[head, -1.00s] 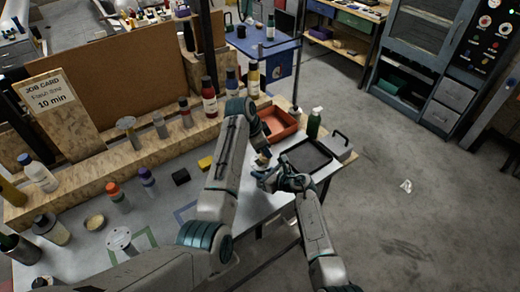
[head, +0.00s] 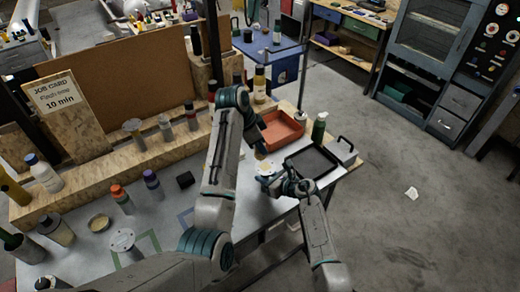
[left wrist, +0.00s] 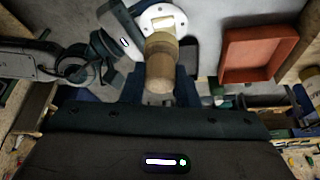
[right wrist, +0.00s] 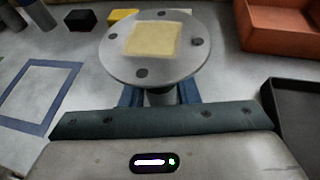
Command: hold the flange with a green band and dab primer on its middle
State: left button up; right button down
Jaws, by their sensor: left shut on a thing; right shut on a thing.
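My right gripper (right wrist: 160,95) is shut on the neck of a grey round flange (right wrist: 116,60), which has bolt holes and a pale yellow square patch (right wrist: 152,40) on its middle. I see no green band on the visible part of the neck. In the head view the flange (head: 265,168) is small, just above my right gripper (head: 284,184). My left gripper (left wrist: 160,92) is shut on a dabber (left wrist: 160,72) with a tan and brown cylindrical body. The dabber overlaps the flange's edge in the left wrist view. It does not show in the right wrist view, so it appears apart from the patch.
A red-orange tray (head: 284,130), a black tray (head: 311,162) and a green bottle (head: 318,128) stand close by on the bench's right end. Another flange (head: 123,241) stands at the front left by a green square outline. Bottles line the wooden ledge (head: 130,160).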

pick_arm(q)
jog(key=shift+r, duration=0.95)
pick_arm(e)
jog(key=c, duration=1)
grip_release()
jog(key=v, duration=1.2)
